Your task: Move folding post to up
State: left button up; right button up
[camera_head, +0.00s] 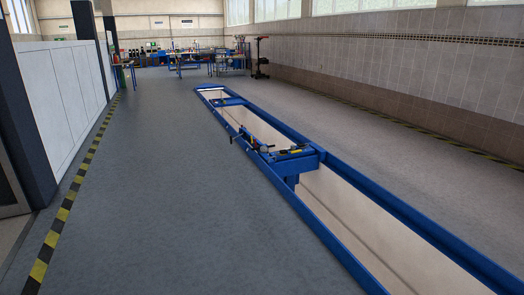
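A blue sliding jack (292,163) spans the long floor pit, a little right of the picture's middle and some way ahead of me. Dark and yellowish parts sit on its top, and a dark handle-like part (241,137) reaches out to the left over the pit's edge. The folding post is too small to tell apart from the other jack parts, so I cannot tell whether it is up or folded. Neither of my grippers shows in the head view.
The open pit has blue rims (331,240) and pale walls and runs away from me. Grey floor (160,200) to its left is clear. White panels (60,85) and a dark pillar stand at left. Blue workbenches (190,62) stand far back.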

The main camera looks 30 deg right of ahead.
aim_at(263, 147)
jog(key=i+l+z, duration=0.35)
jog(key=i, duration=0.3)
jog(key=i+z, duration=0.4)
jog(key=i, duration=5.25)
jog(key=i+l+u, duration=0.1)
jog(key=i, duration=0.35)
jog(key=i+l+u, duration=0.15)
jog(key=i, duration=0.3)
jog(key=i+l+u, duration=0.1)
jog(key=i, duration=0.35)
jog(key=l, duration=0.1)
